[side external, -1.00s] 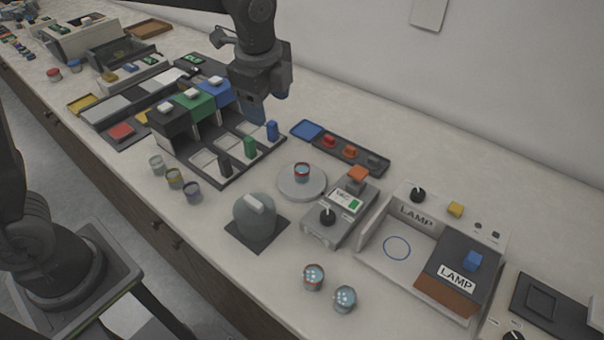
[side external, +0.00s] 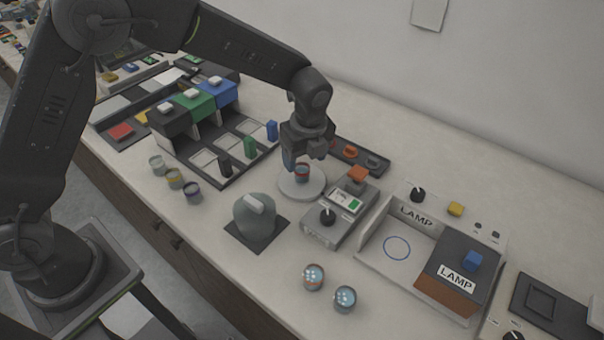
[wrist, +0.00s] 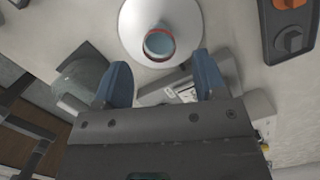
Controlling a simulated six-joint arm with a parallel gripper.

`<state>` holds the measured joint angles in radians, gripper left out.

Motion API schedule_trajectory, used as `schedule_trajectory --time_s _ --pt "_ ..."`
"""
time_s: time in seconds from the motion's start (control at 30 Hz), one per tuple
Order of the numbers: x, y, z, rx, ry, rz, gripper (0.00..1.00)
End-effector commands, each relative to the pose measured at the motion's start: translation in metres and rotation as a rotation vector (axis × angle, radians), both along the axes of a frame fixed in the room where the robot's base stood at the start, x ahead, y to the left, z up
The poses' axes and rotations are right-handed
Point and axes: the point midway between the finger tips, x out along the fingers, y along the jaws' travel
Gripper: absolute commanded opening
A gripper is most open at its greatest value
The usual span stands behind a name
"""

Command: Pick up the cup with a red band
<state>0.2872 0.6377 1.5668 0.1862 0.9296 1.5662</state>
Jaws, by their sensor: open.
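The cup with a red band (side external: 302,173) stands upright on a round white plate (side external: 288,188), and its open top with a red rim shows in the wrist view (wrist: 159,43). My gripper (side external: 303,162) is directly above the plate, its blue fingers close to the cup in the side view. In the wrist view the two blue fingers (wrist: 161,82) are spread wide, and the cup appears beyond their tips, between their lines. Nothing is held. I cannot tell whether a finger touches the cup.
A grey dome (side external: 255,218) on a dark mat and a grey control box (side external: 338,215) flank the plate. A dark tray (side external: 372,163) with knobs lies behind. Two round cups (side external: 314,277) stand in front; several small cups (side external: 174,178) stand left. The lamp box (side external: 397,250) is right.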

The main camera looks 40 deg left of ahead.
Motion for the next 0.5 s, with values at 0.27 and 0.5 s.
schedule_trajectory --time_s 0.27,0.5 --pt "0.001 0.007 -0.033 0.002 0.004 0.002 0.65" --pt "0.003 0.009 -0.052 -0.001 -0.001 0.001 0.65"
